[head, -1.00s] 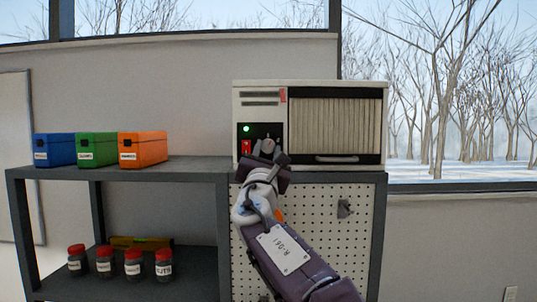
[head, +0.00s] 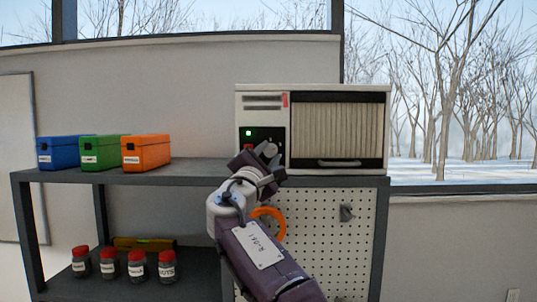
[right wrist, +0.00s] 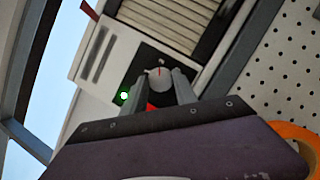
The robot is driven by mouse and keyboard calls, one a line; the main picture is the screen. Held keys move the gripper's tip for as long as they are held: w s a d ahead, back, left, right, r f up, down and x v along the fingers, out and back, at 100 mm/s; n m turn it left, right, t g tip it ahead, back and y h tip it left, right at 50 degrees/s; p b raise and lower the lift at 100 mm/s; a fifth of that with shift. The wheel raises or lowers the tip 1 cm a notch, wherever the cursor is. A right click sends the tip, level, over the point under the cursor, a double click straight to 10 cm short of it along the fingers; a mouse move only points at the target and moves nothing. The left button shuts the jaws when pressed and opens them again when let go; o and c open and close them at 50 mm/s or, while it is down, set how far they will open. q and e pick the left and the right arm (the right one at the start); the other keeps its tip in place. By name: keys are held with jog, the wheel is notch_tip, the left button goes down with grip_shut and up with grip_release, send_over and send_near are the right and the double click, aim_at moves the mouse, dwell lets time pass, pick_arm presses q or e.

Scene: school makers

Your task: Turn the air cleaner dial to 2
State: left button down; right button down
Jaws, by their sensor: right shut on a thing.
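The air cleaner (head: 338,125) is a white box with a pleated filter front, standing on the right end of the bench. Its black control panel (head: 262,132) has a lit green lamp and a red switch. In the head view my right gripper (head: 268,151) covers the dial, and the dial's numbers cannot be read. My left gripper is not in view.
Blue (head: 64,151), green (head: 104,152) and orange (head: 146,153) boxes stand on the bench to the left. Several red-lidded jars (head: 109,263) stand on the lower shelf. A pegboard (head: 310,230) with an orange ring (head: 268,219) is below the air cleaner.

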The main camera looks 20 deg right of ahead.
jog(key=shift+r, duration=0.2)
jog(key=c, duration=1.3)
grip_release()
jog(key=o, duration=0.3)
jog(key=shift+w, duration=0.1)
jog(key=shift+o, duration=0.2)
jog(key=shift+w+f, duration=0.25)
jog(key=b+v, duration=0.6)
jog(key=v, duration=0.3)
jog(key=shift+d, duration=0.1)
